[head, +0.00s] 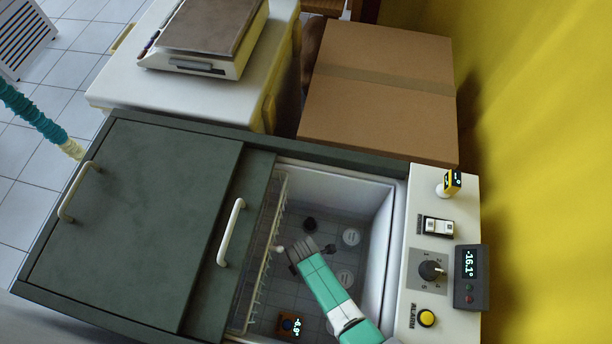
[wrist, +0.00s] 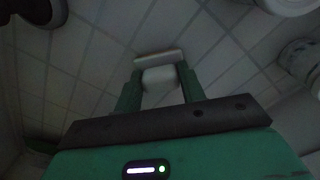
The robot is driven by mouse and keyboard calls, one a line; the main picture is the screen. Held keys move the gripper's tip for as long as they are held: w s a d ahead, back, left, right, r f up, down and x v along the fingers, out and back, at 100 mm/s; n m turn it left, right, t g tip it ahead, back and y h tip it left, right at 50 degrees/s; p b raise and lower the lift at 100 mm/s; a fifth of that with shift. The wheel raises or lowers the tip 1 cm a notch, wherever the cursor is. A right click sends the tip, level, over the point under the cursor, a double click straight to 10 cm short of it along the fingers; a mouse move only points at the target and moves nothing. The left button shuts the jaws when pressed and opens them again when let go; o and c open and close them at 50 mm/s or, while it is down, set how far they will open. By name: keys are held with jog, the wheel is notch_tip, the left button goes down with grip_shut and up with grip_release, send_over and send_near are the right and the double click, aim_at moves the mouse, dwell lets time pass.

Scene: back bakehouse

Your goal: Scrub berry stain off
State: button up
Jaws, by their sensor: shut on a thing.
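My gripper (wrist: 160,84) is inside the open part of the chest freezer (head: 393,200). In the wrist view its two green fingers are shut on a pale block-like thing (wrist: 160,78), with a light bar at its far end. I cannot tell whether it is a sponge, brush or scraper. The tiled freezer floor (wrist: 105,48) lies beyond it; contact cannot be told. In the head view my gripper (head: 290,257) reaches in low, and a small pale bit shows by its tip. I make out no berry stain in either view; the interior is dim.
Pale round lids (head: 351,236) and a dark round thing (head: 310,224) stand in the freezer, with a small display (head: 290,325) near the front. The sliding lid (head: 140,220) covers the left part; a control panel (head: 430,255) flanks the right.

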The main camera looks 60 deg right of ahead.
jog(key=shift+a, duration=0.25)
jog(key=shift+d, duration=0.1)
jog(key=shift+r, duration=0.15)
notch_tip(320, 180, up, 12)
jog(key=p, duration=1.1)
